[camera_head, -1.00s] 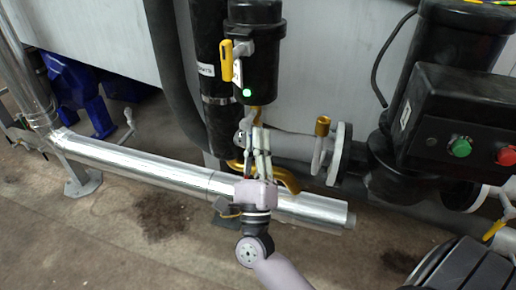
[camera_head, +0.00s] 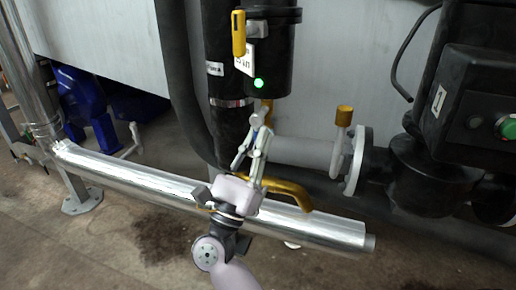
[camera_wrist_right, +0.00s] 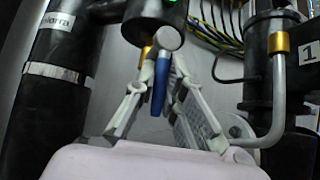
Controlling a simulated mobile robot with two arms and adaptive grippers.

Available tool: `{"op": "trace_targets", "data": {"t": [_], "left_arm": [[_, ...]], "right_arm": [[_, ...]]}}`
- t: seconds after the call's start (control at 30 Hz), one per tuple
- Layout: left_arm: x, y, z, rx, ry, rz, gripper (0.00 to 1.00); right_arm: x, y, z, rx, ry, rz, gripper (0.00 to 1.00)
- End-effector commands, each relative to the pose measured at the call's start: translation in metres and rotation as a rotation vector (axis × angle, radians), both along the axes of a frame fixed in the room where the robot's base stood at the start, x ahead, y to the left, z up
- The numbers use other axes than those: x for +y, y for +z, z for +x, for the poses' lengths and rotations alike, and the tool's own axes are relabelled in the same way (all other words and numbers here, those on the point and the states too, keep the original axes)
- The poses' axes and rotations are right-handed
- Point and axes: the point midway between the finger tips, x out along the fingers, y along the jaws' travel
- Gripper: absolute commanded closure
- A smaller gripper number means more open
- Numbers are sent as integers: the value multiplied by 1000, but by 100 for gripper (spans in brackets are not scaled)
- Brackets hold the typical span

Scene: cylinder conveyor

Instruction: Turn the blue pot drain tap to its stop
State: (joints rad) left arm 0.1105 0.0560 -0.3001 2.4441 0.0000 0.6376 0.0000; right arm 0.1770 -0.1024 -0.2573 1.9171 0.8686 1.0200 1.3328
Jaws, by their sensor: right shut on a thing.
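The drain tap shows in the right wrist view as a blue handle (camera_wrist_right: 158,92) below a round grey tap body (camera_wrist_right: 168,38). It sits under the black pot (camera_head: 268,50), which has a green light and a yellow lever on its side. My right gripper (camera_head: 261,132) reaches up to the tap from below, tilted, and is shut on the blue handle. In the right wrist view my gripper's fingers (camera_wrist_right: 162,72) stand on either side of the handle. In the head view the fingers mostly hide the tap. My left gripper is not in view.
A curved yellow pipe (camera_head: 285,187) runs just behind the gripper. A silver lagged pipe (camera_head: 150,190) crosses low in front. A grey pipe with a brass-topped stub (camera_head: 343,117) and a flange stands to the right. A thick black pipe (camera_head: 222,60) rises left of the pot.

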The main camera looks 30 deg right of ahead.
Motion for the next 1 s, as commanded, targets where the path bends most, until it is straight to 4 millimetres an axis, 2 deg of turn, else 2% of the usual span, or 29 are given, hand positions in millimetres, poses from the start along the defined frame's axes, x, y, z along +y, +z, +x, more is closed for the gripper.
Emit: {"op": "trace_targets", "data": {"t": [0.43,0.47,0.73,1.0], "left_arm": [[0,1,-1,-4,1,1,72],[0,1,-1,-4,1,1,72],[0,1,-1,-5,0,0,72],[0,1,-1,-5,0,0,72]], "right_arm": [[1,-1,1,-3,4,6,100],[1,-1,1,-3,4,6,88],[1,0,1,-5,2,6,70],[0,0,0,-7,1,6,68]]}}
